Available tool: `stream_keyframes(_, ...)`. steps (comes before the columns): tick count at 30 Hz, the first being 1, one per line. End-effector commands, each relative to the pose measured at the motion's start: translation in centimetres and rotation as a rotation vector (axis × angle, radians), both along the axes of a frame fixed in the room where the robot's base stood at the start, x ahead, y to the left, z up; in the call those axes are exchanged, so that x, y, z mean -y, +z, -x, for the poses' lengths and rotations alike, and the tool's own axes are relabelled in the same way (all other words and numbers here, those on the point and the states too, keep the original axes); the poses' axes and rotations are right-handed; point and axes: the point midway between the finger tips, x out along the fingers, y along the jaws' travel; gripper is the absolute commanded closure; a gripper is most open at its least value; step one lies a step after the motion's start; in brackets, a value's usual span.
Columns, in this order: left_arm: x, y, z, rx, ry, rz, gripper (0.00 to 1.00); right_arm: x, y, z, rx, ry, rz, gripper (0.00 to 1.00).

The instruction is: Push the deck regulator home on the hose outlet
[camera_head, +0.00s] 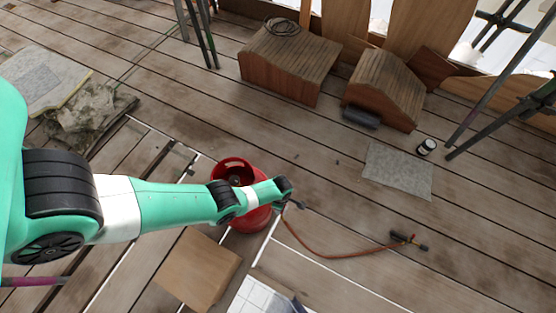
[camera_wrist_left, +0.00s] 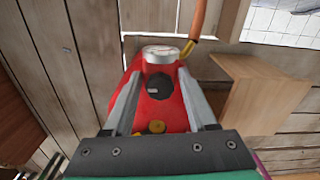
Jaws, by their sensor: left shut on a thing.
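My left arm reaches in from the left in the head view, and its gripper (camera_head: 294,203) is beside the red gas cylinder (camera_head: 236,172), on its right. In the left wrist view the two grey fingers (camera_wrist_left: 161,76) are shut on the deck regulator, a part with a silver round top (camera_wrist_left: 160,53) and a black knob (camera_wrist_left: 158,86). The red cylinder (camera_wrist_left: 178,112) lies behind and below it. An orange hose (camera_wrist_left: 198,20) with a yellow end comes close to the silver top. The hose outlet cannot be made out, nor whether the regulator is seated on it. My right gripper is not in view.
The orange hose (camera_head: 335,256) runs across the planks to a dark torch-like fitting (camera_head: 408,241). A wooden box (camera_head: 198,270) and a white tiled panel (camera_head: 262,298) are near the front. Wooden ramps (camera_head: 290,62) stand at the back.

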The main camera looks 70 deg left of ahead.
Motion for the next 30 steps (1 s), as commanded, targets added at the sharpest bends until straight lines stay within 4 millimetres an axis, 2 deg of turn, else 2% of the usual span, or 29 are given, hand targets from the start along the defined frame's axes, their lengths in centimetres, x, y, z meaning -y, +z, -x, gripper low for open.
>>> stream_keyframes(8, -0.8, 0.1, 0.7, 0.001, 0.002, -0.001, 1.0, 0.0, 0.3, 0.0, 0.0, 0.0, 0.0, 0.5)
stream_keyframes(21, -3.8, 0.1, 3.3, 0.001, 0.003, 0.0, 1.0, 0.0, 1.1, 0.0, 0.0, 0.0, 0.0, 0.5)
stream_keyframes(30, -4.4, 0.0, 3.8, 0.001, 0.001, 0.0, 1.0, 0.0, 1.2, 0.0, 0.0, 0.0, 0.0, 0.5)
